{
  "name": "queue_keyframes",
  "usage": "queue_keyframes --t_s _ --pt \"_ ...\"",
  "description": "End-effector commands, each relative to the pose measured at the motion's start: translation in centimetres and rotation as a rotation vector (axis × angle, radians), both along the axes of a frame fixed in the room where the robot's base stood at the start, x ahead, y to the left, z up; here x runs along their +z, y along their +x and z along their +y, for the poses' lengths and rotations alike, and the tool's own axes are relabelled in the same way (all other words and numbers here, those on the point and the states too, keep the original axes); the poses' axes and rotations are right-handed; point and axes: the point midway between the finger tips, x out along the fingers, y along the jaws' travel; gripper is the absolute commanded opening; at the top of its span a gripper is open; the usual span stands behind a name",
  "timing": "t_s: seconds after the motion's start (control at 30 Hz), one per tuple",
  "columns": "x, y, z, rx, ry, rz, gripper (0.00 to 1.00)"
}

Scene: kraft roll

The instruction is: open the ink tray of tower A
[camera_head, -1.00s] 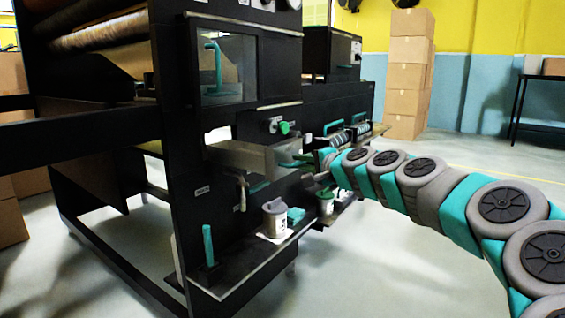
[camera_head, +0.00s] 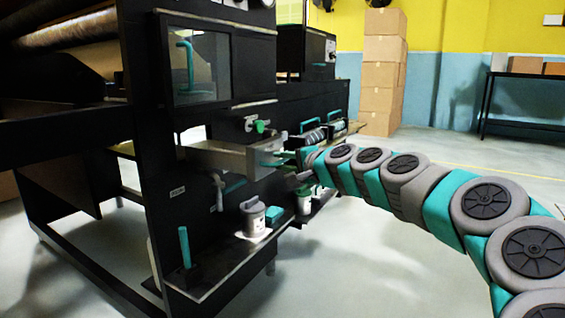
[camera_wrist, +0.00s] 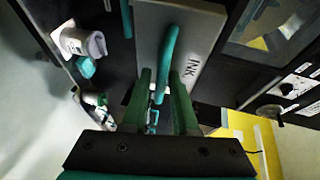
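The ink tray (camera_head: 233,158) is a pale grey box on the near black tower. In the wrist view its grey face (camera_wrist: 205,25) carries the letters INK and a teal bar handle (camera_wrist: 170,45). My gripper (camera_wrist: 162,75) has its two green fingers on either side of the handle's lower part. A gap shows between the fingers, and I cannot tell whether either one touches the handle. In the head view my gripper (camera_head: 285,160) is at the tray's right end, small and partly hidden by my arm. No tower letter is readable.
Below the tray, a shelf holds a white canister (camera_head: 253,218), a teal block (camera_head: 273,215) and an upright teal lever (camera_head: 185,247). A windowed door (camera_head: 202,68) is above. A second black unit (camera_head: 305,95) stands behind. The floor on the right is clear.

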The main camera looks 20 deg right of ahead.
Motion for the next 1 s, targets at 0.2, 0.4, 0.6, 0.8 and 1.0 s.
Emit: queue_keyframes --t_s 0.2,0.4,0.6,0.8,1.0 --pt "0.5 -2.2 -0.6 -0.003 -0.001 -0.003 0.27" --pt "1.0 -5.1 -1.3 -0.004 -0.001 -0.002 0.27" --pt "1.4 -7.0 -1.7 -0.002 0.0 -0.001 0.27" --pt "1.4 -7.4 -1.7 0.0 0.0 0.0 0.27" --pt "1.4 -7.4 -1.7 0.0 0.0 0.0 0.27"
